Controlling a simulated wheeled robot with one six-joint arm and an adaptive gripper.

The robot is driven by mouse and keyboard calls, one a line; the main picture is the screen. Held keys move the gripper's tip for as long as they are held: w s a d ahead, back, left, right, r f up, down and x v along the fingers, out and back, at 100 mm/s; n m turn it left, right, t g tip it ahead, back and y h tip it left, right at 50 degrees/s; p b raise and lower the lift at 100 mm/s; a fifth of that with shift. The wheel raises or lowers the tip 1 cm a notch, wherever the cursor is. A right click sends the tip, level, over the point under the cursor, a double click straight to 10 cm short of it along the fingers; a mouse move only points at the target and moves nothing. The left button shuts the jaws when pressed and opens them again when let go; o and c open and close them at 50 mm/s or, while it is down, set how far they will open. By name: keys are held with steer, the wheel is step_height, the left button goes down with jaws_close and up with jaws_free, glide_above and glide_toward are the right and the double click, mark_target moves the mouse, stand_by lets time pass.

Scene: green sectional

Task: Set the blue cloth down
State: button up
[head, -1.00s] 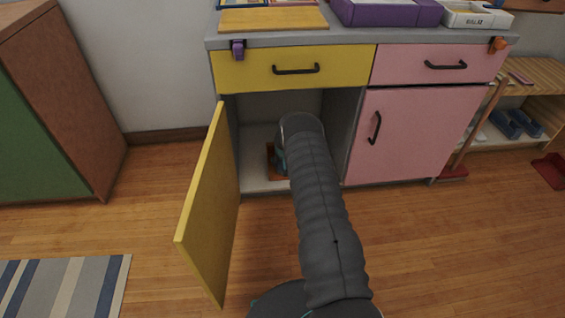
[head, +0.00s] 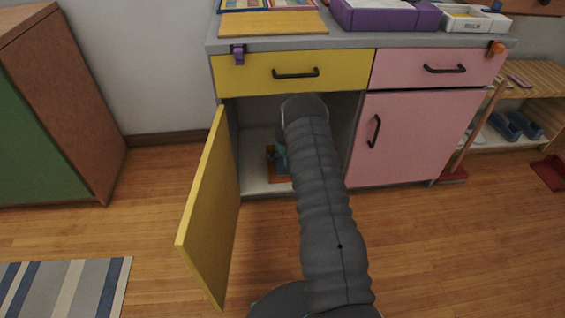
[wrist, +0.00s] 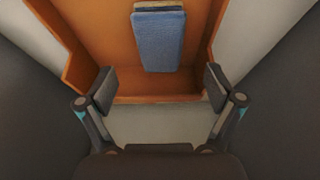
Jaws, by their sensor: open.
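The blue cloth (wrist: 158,40) lies folded in an orange-brown wooden tray (wrist: 110,35) in the wrist view. A pale layered edge shows at the cloth's far end. My gripper (wrist: 160,85) is open and empty, its two fingers spread at the near part of the tray, with the cloth beyond them and apart from them. In the head view the tray (head: 272,165) shows in part inside the open yellow cabinet (head: 262,185); my arm hides the rest of it and the cloth.
The yellow door (head: 208,215) stands open to the left of my arm. A yellow drawer (head: 290,72) is shut above the opening, and a pink door (head: 415,140) is shut on the right. Grey cabinet walls flank the tray.

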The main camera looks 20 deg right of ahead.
steer(key=shift+v, duration=2.75)
